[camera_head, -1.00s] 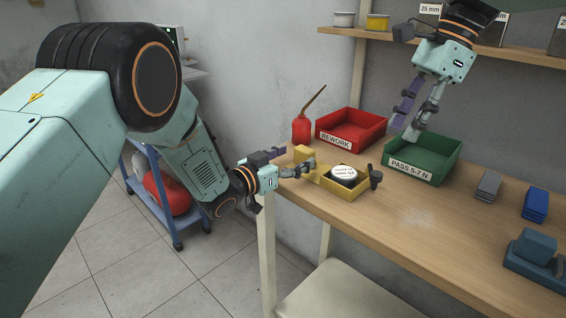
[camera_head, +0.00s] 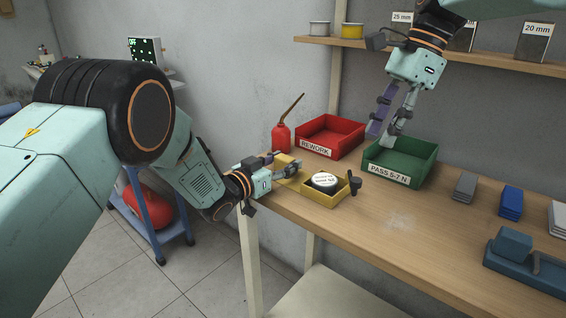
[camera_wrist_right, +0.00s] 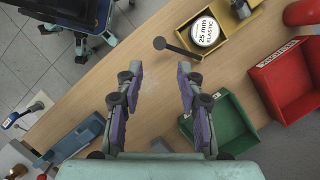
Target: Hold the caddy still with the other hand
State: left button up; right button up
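The yellow caddy (camera_head: 316,200) sits on the bench near its left end and also shows in the right wrist view (camera_wrist_right: 247,24). It holds a white-topped round roll (camera_head: 324,181), labelled 25 mm elastic in the wrist view (camera_wrist_right: 205,32). A raised yellow block (camera_head: 286,164) stands at its left end. My left gripper (camera_head: 286,163) is at that block, fingers apart, one on each side; I cannot tell whether they touch it. My right gripper (camera_head: 386,136) hangs over the green bin, open and empty; its parted fingers show in the wrist view (camera_wrist_right: 160,72).
A dark-knobbed lever (camera_head: 355,184) stands out at the caddy's right end. The red REWORK bin (camera_head: 316,149) and green PASS bin (camera_head: 389,177) stand behind, with a red oil can (camera_head: 281,138). A blue fixture (camera_head: 525,262) is at right. The middle bench is clear.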

pick_arm(q)
jog(key=c, duration=0.9)
pick_arm(e)
jog(key=shift+c, duration=0.2)
jog(key=c, duration=0.3)
jog(key=shift+t+y, duration=0.4)
jog(key=shift+t, duration=0.2)
jog(key=v, duration=0.6)
jog(key=shift+s+d+f, duration=0.1)
jog(key=shift+s+d, duration=0.15)
jog(key=shift+d, duration=0.15)
jog(key=c, duration=0.4)
pick_arm(q)
jog(key=shift+s+d, duration=0.1)
pick_arm(e)
jog(key=s+d, duration=0.1)
jog(key=d, duration=0.1)
jog(key=s+d+r+m+y, duration=0.1)
jog(key=d, duration=0.1)
jog(key=s+d+r+m+t+y, duration=0.1)
jog(key=d, duration=0.1)
jog(key=shift+s+d, duration=0.2)
jog(key=shift+s, duration=0.2)
grip_shut()
jog(key=s+f+m+t+y, duration=0.1)
jog(key=s+f+m+t, duration=0.2)
jog(key=f+m, duration=0.3)
jog(key=shift+s+f+m, duration=0.4)
jog(key=shift+s+f, duration=0.25)
jog(key=shift+f, duration=1.25)
